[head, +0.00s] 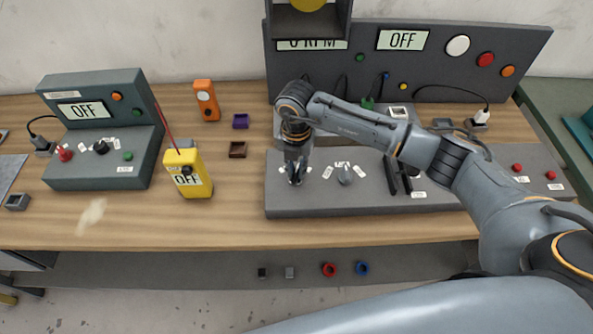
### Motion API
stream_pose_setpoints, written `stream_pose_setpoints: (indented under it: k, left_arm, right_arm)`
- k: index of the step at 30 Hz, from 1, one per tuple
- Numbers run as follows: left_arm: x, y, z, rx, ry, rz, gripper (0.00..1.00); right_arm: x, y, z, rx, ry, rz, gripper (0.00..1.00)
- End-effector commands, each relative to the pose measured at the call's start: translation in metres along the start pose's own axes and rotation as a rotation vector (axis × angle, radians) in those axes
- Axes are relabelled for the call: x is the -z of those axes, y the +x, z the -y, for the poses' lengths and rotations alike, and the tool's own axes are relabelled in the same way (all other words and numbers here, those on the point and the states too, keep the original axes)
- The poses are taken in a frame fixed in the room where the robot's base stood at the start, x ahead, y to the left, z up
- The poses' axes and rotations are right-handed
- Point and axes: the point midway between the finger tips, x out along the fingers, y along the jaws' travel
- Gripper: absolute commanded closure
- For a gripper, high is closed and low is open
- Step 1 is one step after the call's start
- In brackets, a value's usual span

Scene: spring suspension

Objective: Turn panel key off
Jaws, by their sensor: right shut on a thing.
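The grey control panel (300,205) lies on the wooden bench at the middle right. My right gripper (295,180) points down over the panel's left part and is shut on a small control there, which I take to be the panel key. The fingers hide most of it, so its angle cannot be told. A grey knob (345,175) with small white labels stands just right of my gripper, apart from it. My left gripper is not in view.
Behind stands a dark upright panel (440,65) with an OFF display. At left are a green box (95,170) with an OFF display, a yellow meter (188,175) and an orange device (206,100). Black levers (391,175) stand near my right arm. The front bench strip is clear.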

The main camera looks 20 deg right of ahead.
Motion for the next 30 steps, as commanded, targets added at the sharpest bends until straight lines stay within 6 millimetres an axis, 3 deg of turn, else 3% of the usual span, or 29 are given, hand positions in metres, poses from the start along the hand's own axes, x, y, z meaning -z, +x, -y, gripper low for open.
stream_pose_setpoints:
  k: [1, 15, 30]
  left_arm:
    - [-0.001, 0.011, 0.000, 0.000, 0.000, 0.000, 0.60]
    - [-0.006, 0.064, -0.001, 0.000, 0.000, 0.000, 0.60]
    - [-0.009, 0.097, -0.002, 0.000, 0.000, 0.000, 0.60]
  right_arm:
    - [-0.002, 0.004, -0.001, -0.003, -0.042, 0.005, 1.00]
    - [-0.001, 0.004, -0.004, -0.002, -0.480, 0.007, 1.00]
    - [0.001, 0.000, -0.006, -0.002, -0.777, 0.006, 1.00]
